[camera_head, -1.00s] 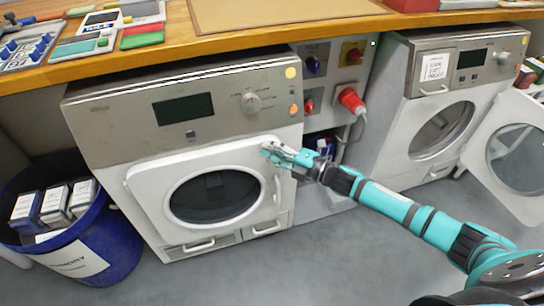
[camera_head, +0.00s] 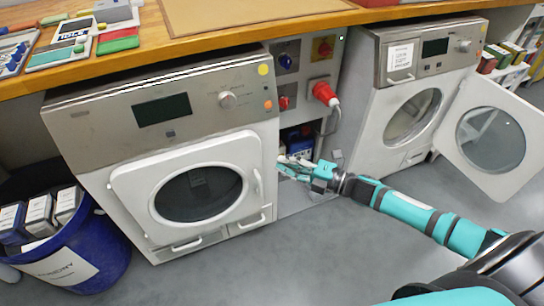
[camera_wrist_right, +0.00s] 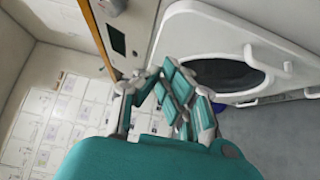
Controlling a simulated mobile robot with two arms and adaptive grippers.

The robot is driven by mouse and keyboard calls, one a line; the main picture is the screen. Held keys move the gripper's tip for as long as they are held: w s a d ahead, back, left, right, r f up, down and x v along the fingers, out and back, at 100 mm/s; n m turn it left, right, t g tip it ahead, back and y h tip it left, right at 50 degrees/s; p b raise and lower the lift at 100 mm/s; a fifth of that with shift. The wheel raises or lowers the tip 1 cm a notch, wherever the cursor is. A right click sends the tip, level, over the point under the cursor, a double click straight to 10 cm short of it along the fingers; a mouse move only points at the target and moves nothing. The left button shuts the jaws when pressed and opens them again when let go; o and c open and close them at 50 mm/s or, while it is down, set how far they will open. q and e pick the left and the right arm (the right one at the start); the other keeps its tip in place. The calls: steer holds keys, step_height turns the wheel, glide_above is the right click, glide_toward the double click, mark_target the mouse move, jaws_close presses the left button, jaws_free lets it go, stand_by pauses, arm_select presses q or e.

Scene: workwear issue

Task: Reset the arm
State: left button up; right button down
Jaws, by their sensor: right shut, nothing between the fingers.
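My right arm (camera_head: 432,219) comes in from the lower right of the head view. Its gripper (camera_head: 282,165) is shut and empty, just right of the left washing machine's door. In the right wrist view the gripper (camera_wrist_right: 168,95) shows its teal and grey fingers with nothing between them. The left washing machine (camera_head: 90,120) has a white round-windowed door (camera_head: 130,188) that looks slightly ajar; I cannot tell for sure. That door also shows in the right wrist view (camera_wrist_right: 185,30). A gap seems to separate the gripper from the door's handle edge. My left gripper is not in view.
A second machine (camera_head: 365,140) at right has its round door (camera_head: 520,160) swung wide open. A blue laundry bin (camera_head: 105,255) with boxes stands at left. A red plug (camera_head: 325,93) juts from the panel between the machines. A wooden worktop (camera_head: 200,45) runs above. Grey floor in front is clear.

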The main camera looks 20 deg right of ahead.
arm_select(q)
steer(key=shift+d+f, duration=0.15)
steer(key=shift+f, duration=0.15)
